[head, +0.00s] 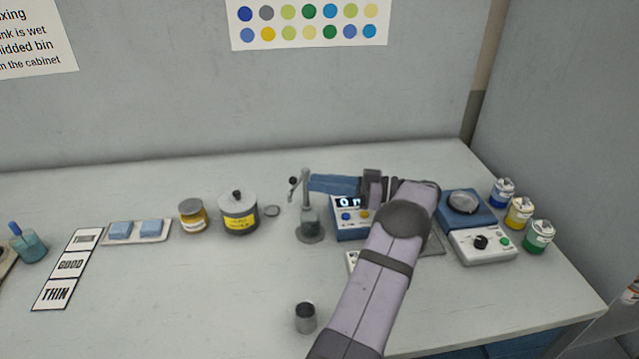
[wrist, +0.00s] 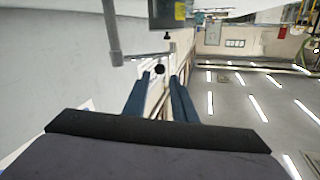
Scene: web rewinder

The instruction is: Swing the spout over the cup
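The spout (head: 294,188) is a thin grey arm with a dark knob on top of an upright post (head: 306,190) with a round base. It points left and a little toward the front. In the wrist view the spout (wrist: 140,55) crosses ahead of my fingertips, with dark knobs near its end. A dark metal cup (head: 305,317) stands apart near the front of the table. My gripper (head: 312,184) is level, its blue fingers reaching left to just beside the post top. In the wrist view my gripper (wrist: 160,76) is open, with nothing between the fingers.
A lidded pot with a yellow label (head: 240,215) and an amber jar (head: 193,216) stand left of the post. A blue display box (head: 350,228) is right of it, under my gripper.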

